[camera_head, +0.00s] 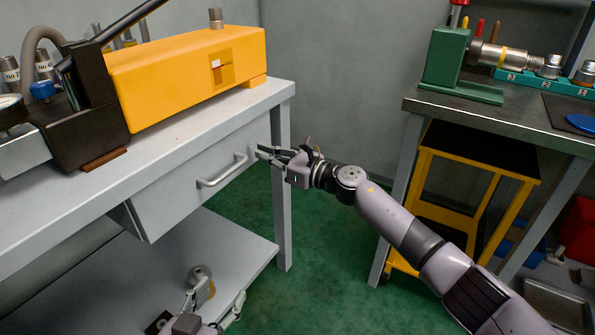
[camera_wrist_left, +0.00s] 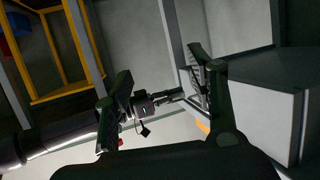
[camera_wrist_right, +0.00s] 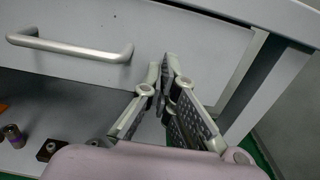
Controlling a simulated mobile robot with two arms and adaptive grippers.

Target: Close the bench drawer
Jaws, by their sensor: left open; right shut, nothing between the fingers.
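The grey bench drawer (camera_head: 180,192) hangs under the white worktop at the left, with a bar handle (camera_head: 222,170) on its front. Its dark left side shows behind the front; how far it stands out is hard to tell. My right gripper (camera_head: 262,154) is shut and empty by the right end of the drawer front, right of the handle. In the right wrist view its fingertips (camera_wrist_right: 168,62) overlap the drawer front (camera_wrist_right: 190,35); contact is unclear. My left gripper (camera_head: 217,297) is open and empty, low beside the lower shelf; its fingers also show in the left wrist view (camera_wrist_left: 160,62).
A yellow machine (camera_head: 185,75) stands on the worktop above the drawer. The lower shelf (camera_head: 235,258) carries small parts, including a dark block (camera_wrist_right: 50,150). A bench leg (camera_head: 281,190) stands near my right gripper. A yellow cart (camera_head: 460,175) is under the right-hand bench. Green floor between is clear.

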